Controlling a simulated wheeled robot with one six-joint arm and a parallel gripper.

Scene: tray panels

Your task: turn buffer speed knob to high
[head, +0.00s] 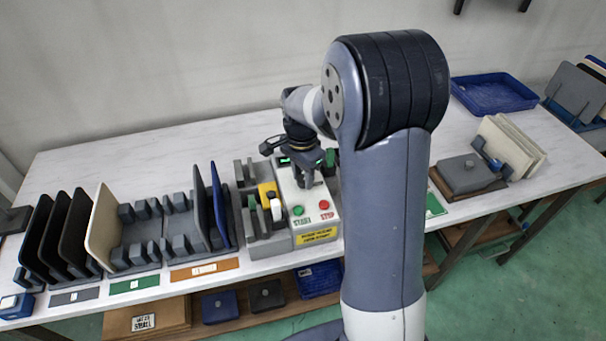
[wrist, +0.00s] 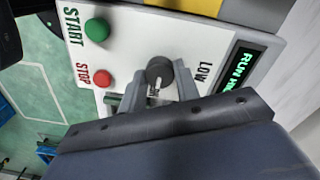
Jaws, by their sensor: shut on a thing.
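The buffer's white control box (head: 285,190) stands on the table, under my gripper (head: 307,182). In the wrist view, the dark round speed knob (wrist: 159,71) sits on the white panel (wrist: 135,45), between the two fingers of my gripper (wrist: 158,88). The gripper is shut on the knob. The knob's pale pointer mark points toward the gripper body, away from the word LOW (wrist: 205,71). The green display (wrist: 241,70) reads RUN and then letters partly cut off by the gripper. Any label behind the gripper is hidden. The knob is not clear in the head view.
A green START button (wrist: 97,30) and red STOP button (wrist: 103,78) are close beside the knob. Racks with upright panels (head: 102,225) stand left of the box. A blue tray (head: 492,95) and grey block (head: 465,176) are to the right.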

